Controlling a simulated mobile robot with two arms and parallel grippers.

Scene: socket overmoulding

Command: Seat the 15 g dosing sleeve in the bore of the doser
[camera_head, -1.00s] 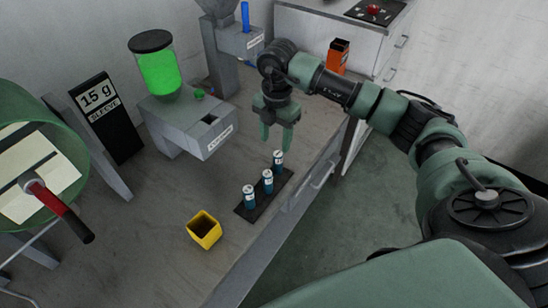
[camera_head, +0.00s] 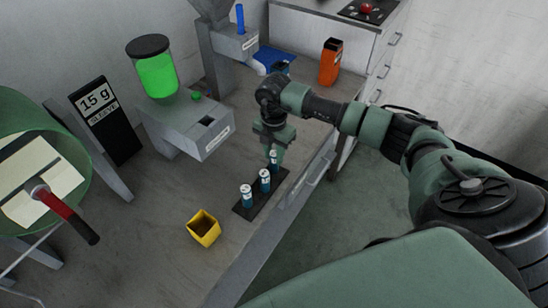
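Three teal sleeves with white labelled tops stand upright on a black rack: the near one (camera_head: 246,196), the middle one (camera_head: 265,180) and the far one (camera_head: 274,163). My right gripper (camera_head: 274,157) points down at the far sleeve, its fingers at the sleeve's upper part. I cannot tell whether the fingers are closed on it. The grey doser (camera_head: 183,128) carries a clear hopper of green material (camera_head: 158,77). Its dark bore (camera_head: 206,121) shows in the top face, with nothing seen in it. My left gripper is not in view.
A black "15 g SLEEVE" sign (camera_head: 105,118) stands left of the doser. A yellow bin (camera_head: 203,228) sits near the bench front. A green drum with a red handle (camera_head: 68,213) is at left. An orange container (camera_head: 330,62) and grey machine (camera_head: 228,45) stand behind.

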